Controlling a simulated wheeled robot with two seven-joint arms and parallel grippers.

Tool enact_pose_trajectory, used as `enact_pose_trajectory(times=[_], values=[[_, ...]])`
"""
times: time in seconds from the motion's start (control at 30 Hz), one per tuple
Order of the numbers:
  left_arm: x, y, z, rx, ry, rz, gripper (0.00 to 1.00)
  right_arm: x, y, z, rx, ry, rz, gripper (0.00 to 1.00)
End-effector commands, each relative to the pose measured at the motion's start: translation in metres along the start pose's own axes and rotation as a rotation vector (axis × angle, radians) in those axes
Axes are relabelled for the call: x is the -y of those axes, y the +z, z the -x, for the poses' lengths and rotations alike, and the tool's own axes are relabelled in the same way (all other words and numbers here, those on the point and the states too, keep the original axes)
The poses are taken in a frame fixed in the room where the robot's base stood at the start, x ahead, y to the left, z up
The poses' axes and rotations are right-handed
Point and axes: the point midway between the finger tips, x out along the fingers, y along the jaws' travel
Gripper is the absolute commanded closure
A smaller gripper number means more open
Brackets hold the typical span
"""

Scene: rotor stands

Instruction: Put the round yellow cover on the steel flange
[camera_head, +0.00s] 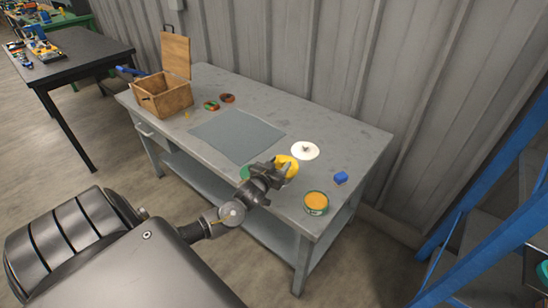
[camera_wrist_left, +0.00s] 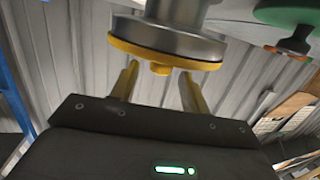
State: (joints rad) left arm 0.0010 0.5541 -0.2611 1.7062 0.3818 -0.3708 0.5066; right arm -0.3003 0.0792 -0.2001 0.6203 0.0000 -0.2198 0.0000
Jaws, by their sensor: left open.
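The round yellow cover (camera_head: 291,170) is at the front edge of the grey table, partly hidden behind my left gripper (camera_head: 275,170). In the left wrist view, which looks upside down, the yellow cover (camera_wrist_left: 165,54) lies against the face of the steel flange (camera_wrist_left: 168,36), with no clear gap. Its small yellow knob (camera_wrist_left: 161,69) points toward my gripper. My left gripper (camera_wrist_left: 158,85) is open, its two yellow fingers on either side of the knob and apart from it. My right gripper is not in view.
On the table, a white disc (camera_head: 305,150) lies just behind the cover. A green-rimmed orange tin (camera_head: 316,203) and a blue block (camera_head: 341,178) are to the right. A grey mat (camera_head: 238,135) lies bare; a wooden box (camera_head: 162,97) stands at the left.

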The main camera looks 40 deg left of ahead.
Motion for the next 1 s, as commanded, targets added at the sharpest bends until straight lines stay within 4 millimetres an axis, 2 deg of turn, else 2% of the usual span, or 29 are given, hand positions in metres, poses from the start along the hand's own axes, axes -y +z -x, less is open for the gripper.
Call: enact_pose_trajectory(times=[0.17,0.4,0.6,0.77,1.0], values=[[0.000,0.001,0.026,0.000,0.002,0.001,0.54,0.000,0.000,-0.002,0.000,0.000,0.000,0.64],[0.000,0.002,0.078,0.001,0.002,0.002,0.54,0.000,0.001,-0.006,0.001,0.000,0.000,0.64],[0.000,0.001,0.108,0.000,0.001,0.000,0.54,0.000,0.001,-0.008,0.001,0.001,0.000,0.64],[0.001,-0.001,0.118,-0.001,-0.001,0.000,0.54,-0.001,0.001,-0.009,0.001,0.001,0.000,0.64],[0.000,-0.001,0.120,-0.002,-0.001,0.000,0.54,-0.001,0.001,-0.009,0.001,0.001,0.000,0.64]])
